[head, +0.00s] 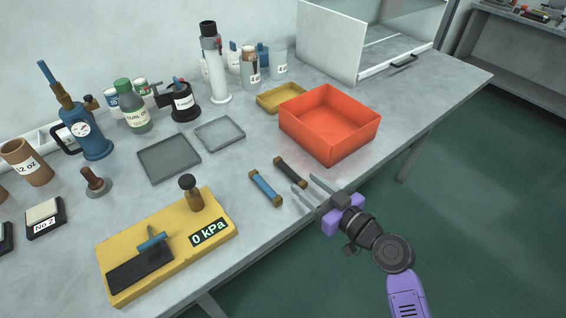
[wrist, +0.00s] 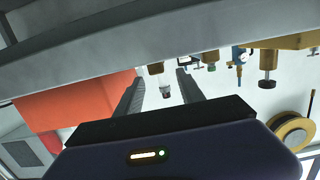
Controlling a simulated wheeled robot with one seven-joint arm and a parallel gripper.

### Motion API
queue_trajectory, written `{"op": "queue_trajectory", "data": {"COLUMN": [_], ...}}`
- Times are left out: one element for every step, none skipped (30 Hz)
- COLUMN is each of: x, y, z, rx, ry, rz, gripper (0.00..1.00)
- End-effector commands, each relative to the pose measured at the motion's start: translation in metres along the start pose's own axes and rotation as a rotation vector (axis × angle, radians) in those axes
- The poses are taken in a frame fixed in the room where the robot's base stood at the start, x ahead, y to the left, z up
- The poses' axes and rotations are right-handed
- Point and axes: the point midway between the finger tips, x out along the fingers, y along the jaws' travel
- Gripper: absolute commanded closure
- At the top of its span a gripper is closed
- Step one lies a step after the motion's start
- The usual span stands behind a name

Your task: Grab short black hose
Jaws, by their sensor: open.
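The short black hose (head: 290,171) lies on the grey bench near its front edge, with brown ends. A blue hose (head: 265,188) of similar size lies beside it on the left, apart from it. My gripper (head: 302,181) is open and empty at the bench's front edge. Its fingertips point toward the black hose from the right, close to it; their exact height is hard to tell. In the wrist view both fingers (wrist: 160,78) show spread apart with nothing held. I cannot make out the black hose in that view.
An orange open bin (head: 330,124) stands just behind my gripper and also shows in the wrist view (wrist: 85,97). A yellow gauge block (head: 170,245) reading 0 kPa lies at the front left. Two grey trays, bottles and tools fill the back.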

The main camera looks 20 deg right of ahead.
Motion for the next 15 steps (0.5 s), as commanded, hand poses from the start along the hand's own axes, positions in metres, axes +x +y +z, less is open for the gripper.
{"op": "queue_trajectory", "data": {"x": [0.001, 0.003, 0.005, 0.007, 0.01, 0.014, 0.018, 0.021, 0.025, 0.027, 0.03, 0.034, 0.037, 0.04, 0.046], "y": [0.0, 0.0, 0.0, 0.0, 0.0, -0.001, -0.001, 0.0, 0.0, 0.0, 0.0, 0.0, 0.001, 0.001, 0.001], "z": [-0.001, -0.001, -0.001, -0.001, -0.002, -0.002, -0.002, -0.002, -0.002, -0.001, -0.001, -0.001, 0.0, 0.0, 0.001], "rx": [-0.001, -0.001, -0.001, -0.001, -0.001, -0.001, -0.001, -0.001, -0.001, -0.001, -0.001, -0.001, 0.0, 0.0, -0.001], "ry": [0.001, 0.001, 0.002, 0.002, 0.002, 0.002, 0.002, 0.002, 0.002, 0.001, 0.002, 0.002, 0.001, 0.001, 0.0], "rz": [-0.002, -0.003, -0.004, -0.005, -0.005, -0.005, -0.005, -0.005, -0.005, -0.004, -0.004, -0.004, -0.004, -0.004, -0.005], "gripper": [0.55, 0.55, 0.55, 0.55, 0.55, 0.55, 0.55, 0.55, 0.55, 0.55, 0.55, 0.55, 0.55, 0.55, 0.55]}}
